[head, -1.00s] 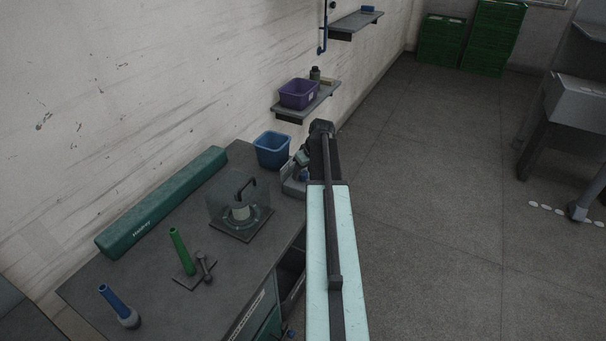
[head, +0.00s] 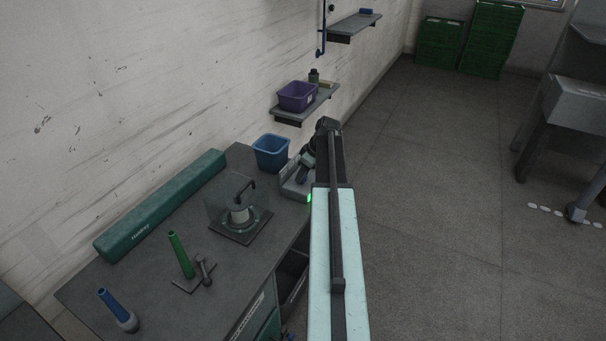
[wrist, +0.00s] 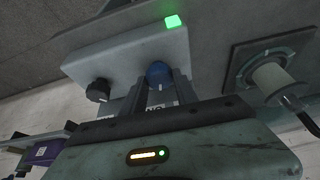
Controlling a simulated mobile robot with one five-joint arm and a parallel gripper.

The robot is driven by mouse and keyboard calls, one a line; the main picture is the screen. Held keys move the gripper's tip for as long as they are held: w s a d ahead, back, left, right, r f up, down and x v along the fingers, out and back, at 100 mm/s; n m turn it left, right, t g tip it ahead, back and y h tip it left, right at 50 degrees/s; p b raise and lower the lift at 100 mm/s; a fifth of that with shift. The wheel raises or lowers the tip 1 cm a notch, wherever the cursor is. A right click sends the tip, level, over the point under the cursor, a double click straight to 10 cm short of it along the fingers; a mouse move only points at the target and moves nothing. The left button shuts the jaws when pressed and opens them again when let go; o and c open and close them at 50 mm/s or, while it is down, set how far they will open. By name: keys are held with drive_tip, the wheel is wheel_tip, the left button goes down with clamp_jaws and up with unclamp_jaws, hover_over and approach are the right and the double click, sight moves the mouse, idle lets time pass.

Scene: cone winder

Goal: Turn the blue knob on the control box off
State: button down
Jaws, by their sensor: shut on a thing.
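The control box (head: 291,190) is pale grey and sits at the right end of the workbench. In the wrist view its front (wrist: 125,55) carries a blue knob (wrist: 158,72), a black knob (wrist: 98,90) to the left and a lit green lamp (wrist: 172,21). The lamp also glows in the head view (head: 309,198). My gripper (wrist: 160,80) is shut on the blue knob, with one finger on each side of it. The fingers hide the knob's sides, and I cannot read its pointer. In the head view my gripper (head: 305,172) reaches down at the box, and the arm hides part of it.
A blue bin (head: 271,152) stands behind the box. A clear-covered unit (head: 238,213) stands to the left, with a green cone (head: 180,254) and a long green case (head: 160,205) farther left. A wall shelf with a purple bin (head: 297,96) is above. Open floor lies right.

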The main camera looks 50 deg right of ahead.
drive_tip(key=n, duration=0.2)
drive_tip(key=n+y, duration=0.1)
drive_tip(key=n+g, duration=0.1)
drive_tip(key=n, duration=0.1)
drive_tip(key=shift+w+d+n+y, duration=0.15)
drive_tip(key=shift+d+n+y, duration=0.15)
drive_tip(key=shift+y, duration=0.1)
drive_tip(key=shift+n+g+y, duration=0.4)
drive_tip(key=shift+n+g, duration=0.2)
drive_tip(key=shift+n, duration=1.3)
drive_tip(key=c, duration=0.9)
unclamp_jaws()
drive_tip(key=shift+c, duration=0.2)
drive_tip(key=p+v, duration=0.7)
drive_tip(key=shift+r, duration=0.4)
